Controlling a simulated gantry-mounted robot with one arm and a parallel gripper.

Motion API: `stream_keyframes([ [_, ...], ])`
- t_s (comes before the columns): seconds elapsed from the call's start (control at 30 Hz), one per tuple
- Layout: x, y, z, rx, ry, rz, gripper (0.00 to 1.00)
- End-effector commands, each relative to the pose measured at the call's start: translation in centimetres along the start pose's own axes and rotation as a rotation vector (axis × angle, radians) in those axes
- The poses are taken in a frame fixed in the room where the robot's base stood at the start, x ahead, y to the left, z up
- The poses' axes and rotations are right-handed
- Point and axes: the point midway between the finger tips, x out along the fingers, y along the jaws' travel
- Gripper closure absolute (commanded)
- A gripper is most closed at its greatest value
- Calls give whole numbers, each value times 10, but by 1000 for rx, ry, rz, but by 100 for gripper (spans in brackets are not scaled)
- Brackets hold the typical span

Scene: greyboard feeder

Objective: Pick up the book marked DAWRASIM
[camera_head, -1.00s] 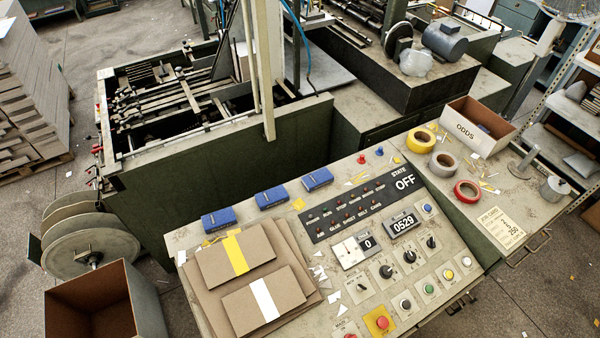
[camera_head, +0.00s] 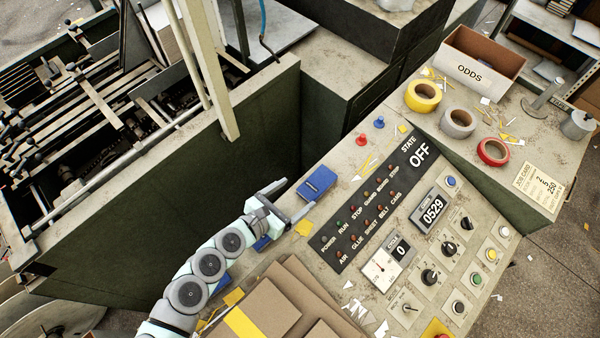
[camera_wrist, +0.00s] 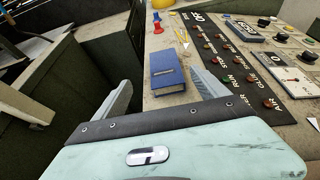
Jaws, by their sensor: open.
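A blue book (camera_head: 317,183) lies on the console's left edge, and it also shows in the wrist view (camera_wrist: 167,74). Small marks show on its cover, but I cannot read any name. A second blue book (camera_head: 262,243) is mostly hidden under my gripper, and a third (camera_head: 222,284) is partly behind my arm. My gripper (camera_head: 293,199) is open, with its fingers pointing toward the first book. In the wrist view the fingers stand apart on either side of its near end, with nothing visibly held between them.
The control panel (camera_head: 372,205) with knobs and buttons lies right of the books. Red and blue pegs (camera_head: 362,139) stand beyond the first book. Brown boards (camera_head: 268,300) are stacked nearest. Tape rolls (camera_head: 458,122) and an ODDS box (camera_head: 482,58) are at the upper right.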

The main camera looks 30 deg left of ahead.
Motion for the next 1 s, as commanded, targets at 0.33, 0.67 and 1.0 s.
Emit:
stream_keyframes([
  [0.33, 40, -1, 3, -2, -4, -2, 16],
  [0.67, 58, -2, 1, -5, -4, -4, 16],
  [1.0, 99, -3, -5, -6, -4, -1, 16],
])
